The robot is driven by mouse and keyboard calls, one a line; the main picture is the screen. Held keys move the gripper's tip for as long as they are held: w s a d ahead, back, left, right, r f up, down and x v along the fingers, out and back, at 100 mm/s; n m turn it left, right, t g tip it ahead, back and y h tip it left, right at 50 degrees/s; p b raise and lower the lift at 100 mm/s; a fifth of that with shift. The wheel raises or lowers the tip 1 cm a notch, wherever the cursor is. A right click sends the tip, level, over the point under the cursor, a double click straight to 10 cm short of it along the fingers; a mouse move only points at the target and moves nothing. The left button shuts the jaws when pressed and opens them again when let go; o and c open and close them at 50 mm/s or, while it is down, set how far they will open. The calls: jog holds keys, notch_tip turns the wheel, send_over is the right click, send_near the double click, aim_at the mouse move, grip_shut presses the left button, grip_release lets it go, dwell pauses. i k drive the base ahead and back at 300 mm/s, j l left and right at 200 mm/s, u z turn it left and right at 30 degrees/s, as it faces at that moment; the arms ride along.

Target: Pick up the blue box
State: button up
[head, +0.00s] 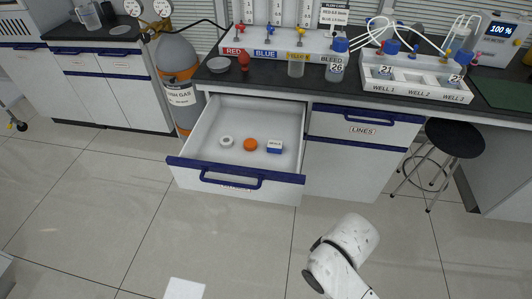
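The blue box (274,147) is small, with a white label on its top or front. It lies in the right part of an open white drawer (193,173), beside an orange round item (250,144) and a white ring (226,141). The three items lie apart in a row. My arm shows at the lower middle right, in front of the cabinet and well short of the drawer. My gripper cannot be made out in this view.
The drawer has a blue front edge and handle (231,182). A closed "LINES" drawer (363,130) is to its right. A gas cylinder (181,95) stands left of it. A black stool (454,138) stands at the right.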

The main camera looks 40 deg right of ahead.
aim_at(274, 146)
jog(key=i+l+z, duration=0.15)
jog(key=i+z, duration=0.25)
jog(key=i+l+z, duration=0.1)
jog(key=i+z, duration=0.5)
jog(key=z, duration=0.15)
